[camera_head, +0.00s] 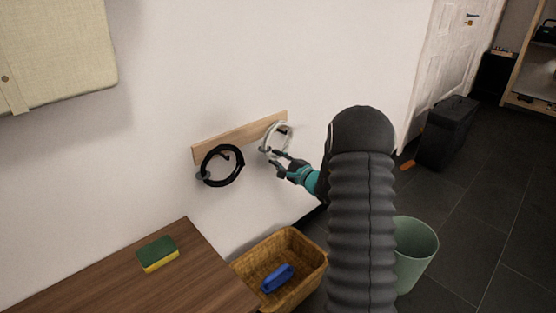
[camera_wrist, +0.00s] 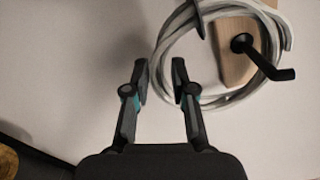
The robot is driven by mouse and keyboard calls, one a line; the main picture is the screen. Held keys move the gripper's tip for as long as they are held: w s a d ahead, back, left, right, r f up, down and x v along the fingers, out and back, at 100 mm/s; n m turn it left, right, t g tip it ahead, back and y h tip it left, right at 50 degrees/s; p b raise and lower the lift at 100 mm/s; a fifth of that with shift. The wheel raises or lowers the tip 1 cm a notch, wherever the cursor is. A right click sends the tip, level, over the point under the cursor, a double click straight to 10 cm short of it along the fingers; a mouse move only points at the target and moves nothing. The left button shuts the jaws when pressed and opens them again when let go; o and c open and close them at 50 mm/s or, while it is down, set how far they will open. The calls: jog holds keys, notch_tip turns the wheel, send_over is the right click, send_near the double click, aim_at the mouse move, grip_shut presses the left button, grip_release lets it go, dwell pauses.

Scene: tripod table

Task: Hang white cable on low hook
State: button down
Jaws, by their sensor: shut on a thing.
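The white cable (camera_head: 267,143) is a coiled ring at the right end of the wooden hook board (camera_head: 240,137). In the wrist view the coil (camera_wrist: 165,55) loops around the black hook (camera_wrist: 262,57), which shows inside the ring. The hook's tip overlaps the coil's lower right; I cannot tell if the coil rests on it. A dark band crosses the coil's top. My gripper (camera_head: 277,160) is at the coil's lower side, its fingers (camera_wrist: 160,82) shut on the white cable; the exact contact is hard to see.
A black cable (camera_head: 240,167) hangs at the board's left end. Below are a wicker basket (camera_head: 309,279) holding a blue object (camera_head: 277,278), a wooden tabletop (camera_head: 190,262) with a sponge (camera_head: 157,254), and a green bin (camera_head: 418,245). The wall around the board is clear.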

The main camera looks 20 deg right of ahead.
jog(key=c, duration=0.9)
grip_release()
jog(key=v, duration=1.2)
jog(key=shift+f, duration=0.1)
